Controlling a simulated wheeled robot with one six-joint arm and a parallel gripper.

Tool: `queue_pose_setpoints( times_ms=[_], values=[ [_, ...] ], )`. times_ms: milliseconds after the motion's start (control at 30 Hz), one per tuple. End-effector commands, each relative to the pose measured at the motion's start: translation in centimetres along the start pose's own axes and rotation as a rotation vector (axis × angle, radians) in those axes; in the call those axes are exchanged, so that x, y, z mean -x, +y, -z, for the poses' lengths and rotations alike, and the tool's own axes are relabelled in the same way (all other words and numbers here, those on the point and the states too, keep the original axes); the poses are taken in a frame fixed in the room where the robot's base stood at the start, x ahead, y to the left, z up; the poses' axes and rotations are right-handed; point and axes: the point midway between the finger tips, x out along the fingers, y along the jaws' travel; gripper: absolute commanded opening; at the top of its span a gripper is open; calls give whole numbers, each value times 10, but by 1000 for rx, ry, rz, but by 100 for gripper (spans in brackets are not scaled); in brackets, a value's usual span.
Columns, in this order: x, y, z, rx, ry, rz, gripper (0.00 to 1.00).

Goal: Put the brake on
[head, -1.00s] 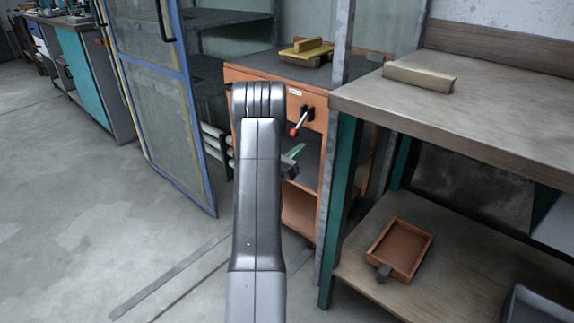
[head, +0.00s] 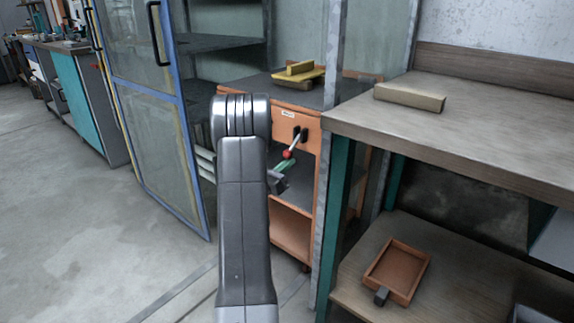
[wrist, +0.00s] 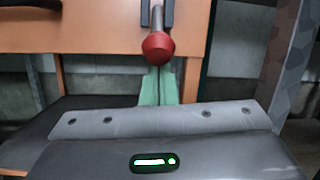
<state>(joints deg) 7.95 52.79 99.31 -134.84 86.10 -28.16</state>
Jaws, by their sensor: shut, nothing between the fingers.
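The brake lever is a short metal rod with a red knob (head: 287,155) on the front of an orange cart (head: 291,227). It slants down and outward from a dark slotted bracket. In the wrist view the red knob (wrist: 158,46) hangs at the top middle, just beyond the fingertips. My gripper (head: 290,164) has green fingers, seen closed together and empty in the wrist view (wrist: 160,82). The fingertips are just below the knob. I cannot tell whether they touch it. My grey arm covers the left part of the cart.
A wooden workbench (head: 450,135) stands close on the right, with a block on top and an orange tray (head: 398,271) on its lower shelf. A grey upright post (head: 331,160) is beside the cart. A blue-framed mesh door (head: 157,130) stands left. Floor at left is clear.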

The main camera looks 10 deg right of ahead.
Motion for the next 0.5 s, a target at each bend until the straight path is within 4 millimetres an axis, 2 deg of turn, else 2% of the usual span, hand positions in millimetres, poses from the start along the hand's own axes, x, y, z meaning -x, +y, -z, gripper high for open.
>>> queue_pose_setpoints(
  times_ms=[67, 500],
  values=[
    [0, -1, -6, 1, 32, -5, 0],
    [3, -1, -10, 7, 147, -23, 0]
  ],
)
